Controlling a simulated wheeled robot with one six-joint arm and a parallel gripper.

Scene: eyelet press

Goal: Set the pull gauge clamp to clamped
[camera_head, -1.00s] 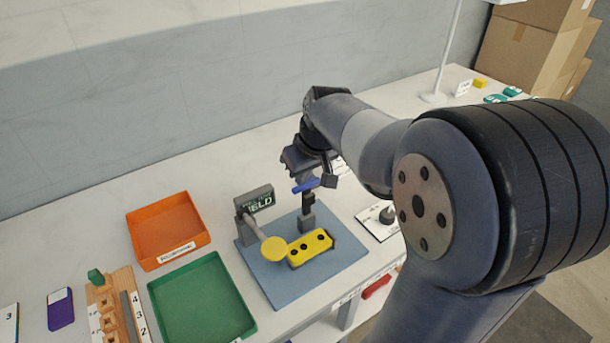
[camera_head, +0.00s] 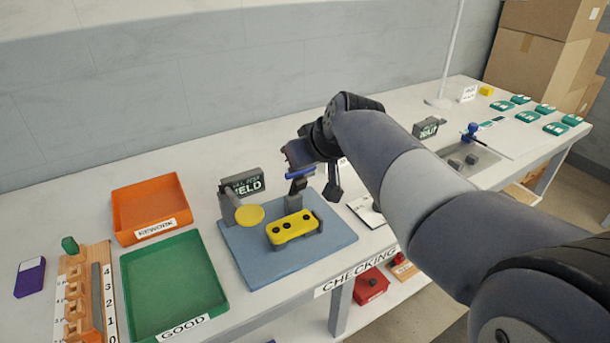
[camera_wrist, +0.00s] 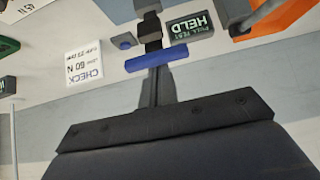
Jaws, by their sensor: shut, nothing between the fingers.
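The pull gauge stands on a blue-grey base plate (camera_head: 250,262). It has a dark display (camera_head: 241,184) with green letters that seem to read HELD, a yellow disc (camera_head: 250,215) and a yellow block (camera_head: 292,227) with dark holes. The clamp's blue handle (camera_head: 300,174) sits atop a dark post (camera_head: 297,193) behind the block. In the wrist view the blue handle (camera_wrist: 157,57) lies crosswise at the tip of my gripper (camera_wrist: 158,85). My gripper is shut and empty, right at the handle; whether it touches, I cannot tell. The clamp's lower part is mostly hidden in the wrist view.
An orange REWORK tray (camera_head: 152,205) and a green GOOD tray (camera_head: 172,295) stand left of the plate. A white card (camera_head: 368,210) lies to its right, partly behind my arm. Another station with a display (camera_head: 428,128) stands farther right.

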